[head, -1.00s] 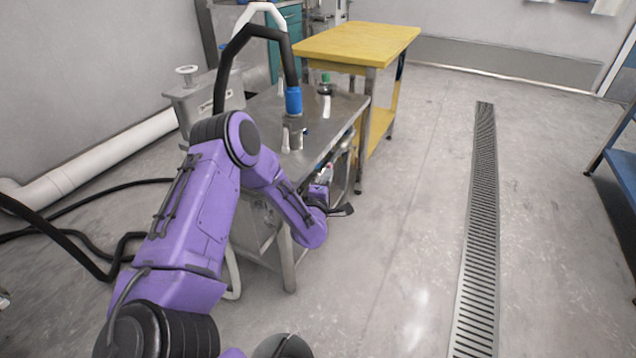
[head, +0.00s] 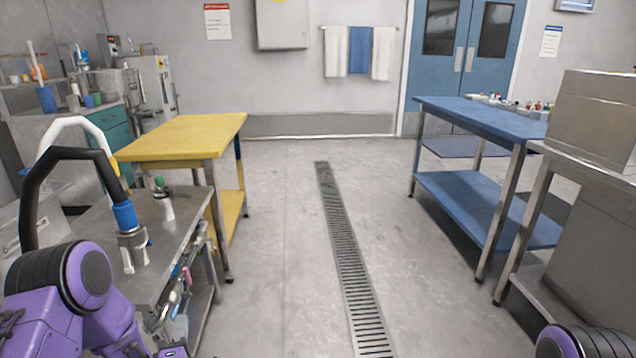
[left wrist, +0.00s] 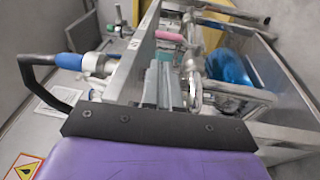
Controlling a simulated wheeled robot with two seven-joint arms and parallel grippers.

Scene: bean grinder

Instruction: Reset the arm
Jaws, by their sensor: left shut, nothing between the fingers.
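My purple left arm (head: 75,295) comes in at the lower left of the head view, beside the steel table. Only a small part of my left gripper (head: 174,351) shows there, low at the bottom edge by the table's front side. In the left wrist view the grey fingers of the left gripper (left wrist: 168,88) are together with nothing between them. They point toward the metal frame and pipes at the table's side; whether they touch anything I cannot tell. A purple joint of my right arm (head: 585,343) shows at the lower right, and its gripper is out of the picture.
A blue table (head: 480,120) stands right. The floor around the drain grate (head: 345,250) is clear.

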